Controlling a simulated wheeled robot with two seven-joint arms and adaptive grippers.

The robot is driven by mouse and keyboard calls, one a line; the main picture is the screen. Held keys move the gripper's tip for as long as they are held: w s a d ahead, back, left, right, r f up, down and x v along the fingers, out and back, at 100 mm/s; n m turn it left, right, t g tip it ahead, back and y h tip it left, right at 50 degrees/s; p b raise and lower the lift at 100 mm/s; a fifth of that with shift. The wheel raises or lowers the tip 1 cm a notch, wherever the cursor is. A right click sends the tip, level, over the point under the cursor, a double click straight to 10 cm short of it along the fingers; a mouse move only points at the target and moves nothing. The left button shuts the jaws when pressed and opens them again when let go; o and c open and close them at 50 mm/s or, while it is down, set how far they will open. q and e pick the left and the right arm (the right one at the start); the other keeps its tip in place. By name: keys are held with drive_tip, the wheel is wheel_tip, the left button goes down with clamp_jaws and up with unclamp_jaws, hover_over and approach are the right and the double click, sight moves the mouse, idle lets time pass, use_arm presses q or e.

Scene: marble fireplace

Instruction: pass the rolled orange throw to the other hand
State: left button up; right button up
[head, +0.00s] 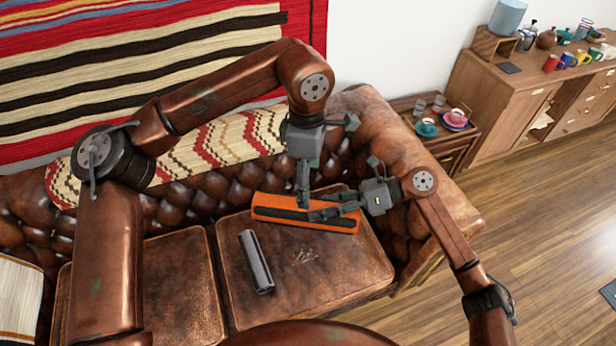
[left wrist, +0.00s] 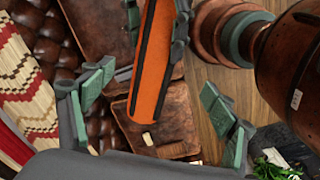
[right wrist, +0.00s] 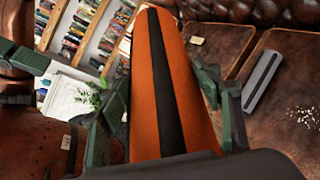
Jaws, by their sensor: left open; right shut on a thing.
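The rolled orange throw (head: 285,208) has a dark stripe along it and is held above the leather sofa seat. My right gripper (head: 335,208) is shut on it near its right part in the head view. In the right wrist view the throw (right wrist: 145,110) lies between the green-padded fingers. My left gripper (head: 303,190) comes down from above, close to the middle of the throw in the head view. In the left wrist view its green-padded fingers (left wrist: 155,115) are spread wide, with the throw (left wrist: 153,65) running between and beyond them. I cannot tell whether they touch it.
A grey rolled or boxed item (head: 256,262) and small pale bits (head: 305,257) lie on the sofa seat (head: 340,270). A side table (head: 445,142) with cups stands right of the sofa. A wooden cabinet (head: 520,95) with mugs is at the back right.

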sight(306, 213)
use_arm(q)
drive_tip(key=shift+w+a, duration=0.1)
drive_tip(key=shift+f, duration=0.3)
wheel_tip(306, 213, down, 11)
drive_tip(key=shift+f, duration=0.1)
drive_tip(key=shift+c, duration=0.5)
drive_tip(key=c, duration=1.3)
use_arm(e)
drive_tip(key=o, duration=1.4)
